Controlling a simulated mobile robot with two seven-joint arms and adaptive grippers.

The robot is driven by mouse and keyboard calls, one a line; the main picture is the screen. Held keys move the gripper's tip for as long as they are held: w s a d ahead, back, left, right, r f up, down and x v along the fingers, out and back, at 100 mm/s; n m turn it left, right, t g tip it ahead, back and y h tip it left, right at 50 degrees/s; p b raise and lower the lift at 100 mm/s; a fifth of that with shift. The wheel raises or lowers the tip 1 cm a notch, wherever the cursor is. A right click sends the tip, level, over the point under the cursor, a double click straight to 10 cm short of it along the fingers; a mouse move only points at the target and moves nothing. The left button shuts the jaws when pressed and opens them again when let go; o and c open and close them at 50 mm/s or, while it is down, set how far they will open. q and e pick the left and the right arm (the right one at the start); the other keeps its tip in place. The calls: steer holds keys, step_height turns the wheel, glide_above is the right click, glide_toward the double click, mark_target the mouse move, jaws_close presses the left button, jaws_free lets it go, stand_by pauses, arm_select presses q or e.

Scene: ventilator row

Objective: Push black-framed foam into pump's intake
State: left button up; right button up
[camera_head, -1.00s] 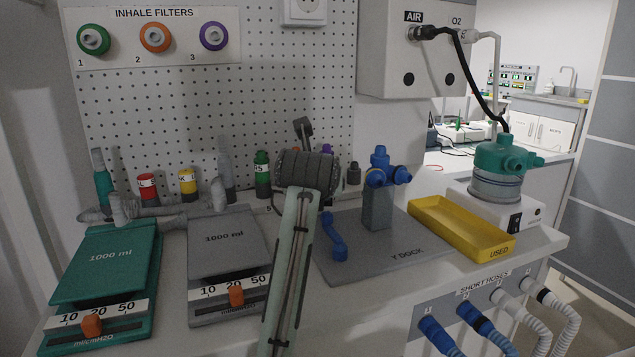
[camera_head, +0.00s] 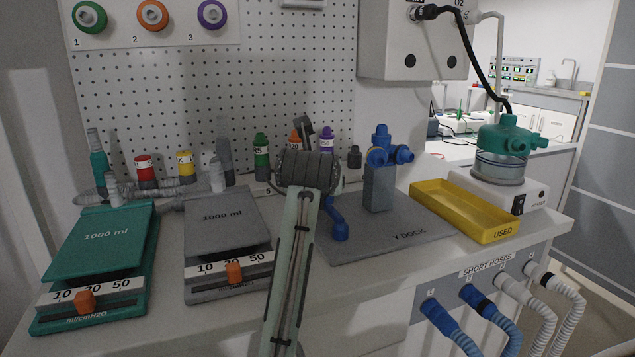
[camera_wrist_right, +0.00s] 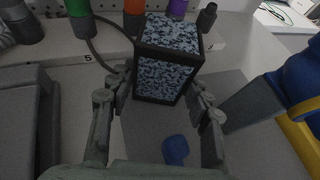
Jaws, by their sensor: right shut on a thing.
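The black-framed foam (camera_wrist_right: 168,72) is a block with mottled pale blue-grey faces and black edges, seen in the right wrist view. My right gripper (camera_wrist_right: 160,84) has a finger on each side of it and is shut on it. The foam is held above the bench, in front of the coloured caps. In the head view my right arm rises from the bottom middle, and its wrist hides the fingers and the foam. My left gripper is not in view. I cannot make out a pump with an intake in these views.
A blue elbow (camera_head: 337,228) lies on the grey Y dock plate (camera_head: 400,240), beside a blue Y piece (camera_head: 381,147) on its post. A yellow tray (camera_head: 465,212) stands right. Teal (camera_head: 100,235) and grey (camera_head: 222,215) 1000 ml units stand left. Coloured caps line the back.

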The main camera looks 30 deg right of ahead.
steer(key=o, duration=1.4)
steer(key=v, duration=1.1)
steer(key=shift+s+a+r, duration=0.1)
steer(key=shift+s, duration=0.05)
steer(key=shift+s+a+r+p, duration=0.1)
steer(key=shift+r+p, duration=0.95)
steer(key=shift+r, duration=1)
steer(key=shift+s+a+r+p, duration=0.1)
steer(key=shift+r+p, duration=0.95)
steer(key=shift+r, duration=1)
